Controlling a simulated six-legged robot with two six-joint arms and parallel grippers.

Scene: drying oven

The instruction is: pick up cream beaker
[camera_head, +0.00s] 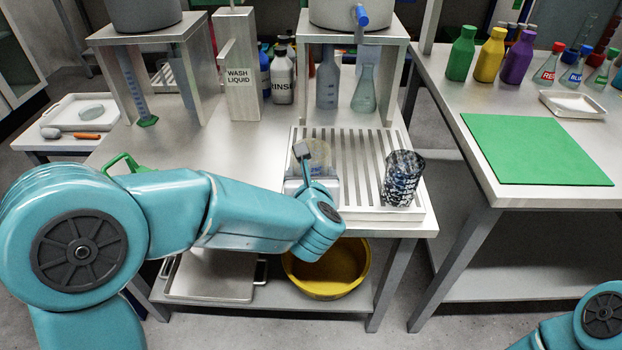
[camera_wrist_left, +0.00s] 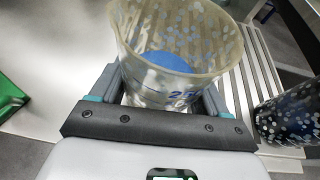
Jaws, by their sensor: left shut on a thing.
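The cream beaker (camera_wrist_left: 180,30) is a translucent, speckled vessel with blue markings and something blue showing inside it. My left gripper (camera_wrist_left: 163,92) is shut on it, with one finger on each side. In the head view the beaker (camera_head: 318,148) is at the left end of the slatted draining rack, partly hidden by my left wrist and gripper (camera_head: 312,178). I cannot tell whether its base touches the rack. My right gripper is out of view; only part of my right arm shows at the lower right.
A dark speckled beaker (camera_head: 403,180) stands at the right of the draining rack (camera_head: 356,213). A wash liquid post (camera_head: 238,100) and a rinse bottle (camera_head: 283,80) stand behind. A yellow basin (camera_head: 328,270) is below. A green mat (camera_head: 535,150) lies on the right table.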

